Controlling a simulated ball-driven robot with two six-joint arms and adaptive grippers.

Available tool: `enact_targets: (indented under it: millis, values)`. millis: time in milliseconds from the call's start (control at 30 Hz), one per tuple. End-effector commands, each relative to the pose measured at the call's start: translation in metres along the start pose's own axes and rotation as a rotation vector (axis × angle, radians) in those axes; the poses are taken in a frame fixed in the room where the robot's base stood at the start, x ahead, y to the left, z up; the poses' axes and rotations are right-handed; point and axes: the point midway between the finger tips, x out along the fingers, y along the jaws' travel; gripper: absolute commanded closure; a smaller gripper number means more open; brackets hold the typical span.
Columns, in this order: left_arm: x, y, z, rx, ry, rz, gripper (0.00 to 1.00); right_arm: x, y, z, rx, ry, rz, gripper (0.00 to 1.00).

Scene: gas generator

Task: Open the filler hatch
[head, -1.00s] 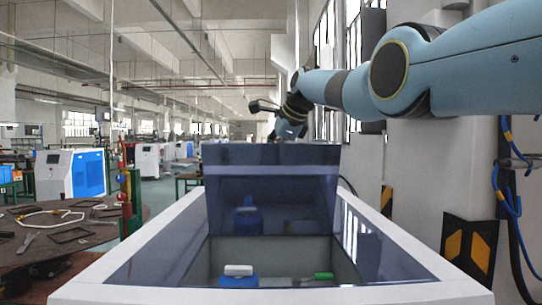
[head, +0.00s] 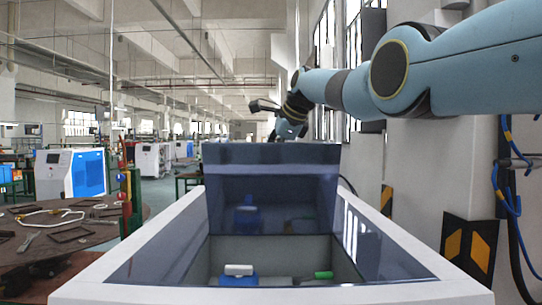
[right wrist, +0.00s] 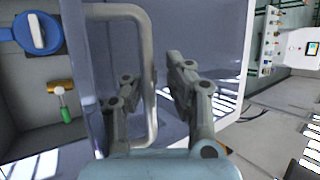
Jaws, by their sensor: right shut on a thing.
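The filler hatch is a dark glossy lid (head: 272,185) on top of the white generator housing (head: 400,250). It stands raised, close to upright, and the opening in front of it is uncovered. The right wrist view shows its grey looped handle (right wrist: 151,120). My right gripper (right wrist: 149,82) is shut on the handle, one finger inside the loop and one outside. In the head view the lid hides its fingers. Inside the opening are a blue cap with a white grip (head: 239,273) and a green-handled valve (head: 323,275). My left gripper is in no view.
A round table (head: 130,213) with loose tools stands at the left. A wall and pillar (head: 430,170) with blue hoses stand close on the right.

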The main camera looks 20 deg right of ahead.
Motion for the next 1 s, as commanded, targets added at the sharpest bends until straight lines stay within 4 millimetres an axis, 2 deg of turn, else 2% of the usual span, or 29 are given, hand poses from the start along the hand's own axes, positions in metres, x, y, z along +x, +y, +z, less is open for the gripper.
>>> enact_targets:
  millis: [33, 200, 233, 300, 733, 1000]
  values:
    - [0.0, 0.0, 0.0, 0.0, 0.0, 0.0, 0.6, -0.009, -0.014, 0.002, 0.004, -0.008, -0.042, 1.0]
    - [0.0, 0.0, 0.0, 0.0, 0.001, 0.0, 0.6, -0.009, -0.014, 0.002, 0.004, -0.008, -0.042, 1.0]
    - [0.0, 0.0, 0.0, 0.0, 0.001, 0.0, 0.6, -0.009, -0.014, 0.002, 0.004, -0.008, -0.042, 0.84]
    - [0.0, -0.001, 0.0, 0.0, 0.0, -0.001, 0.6, -0.009, -0.014, 0.002, 0.003, -0.008, -0.042, 0.79]
    - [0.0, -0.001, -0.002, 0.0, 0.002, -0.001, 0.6, -0.006, -0.011, 0.002, -0.001, -0.005, -0.035, 0.79]
    - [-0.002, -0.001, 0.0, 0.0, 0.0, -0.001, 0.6, -0.018, -0.019, 0.002, 0.0, -0.006, -0.041, 0.79]
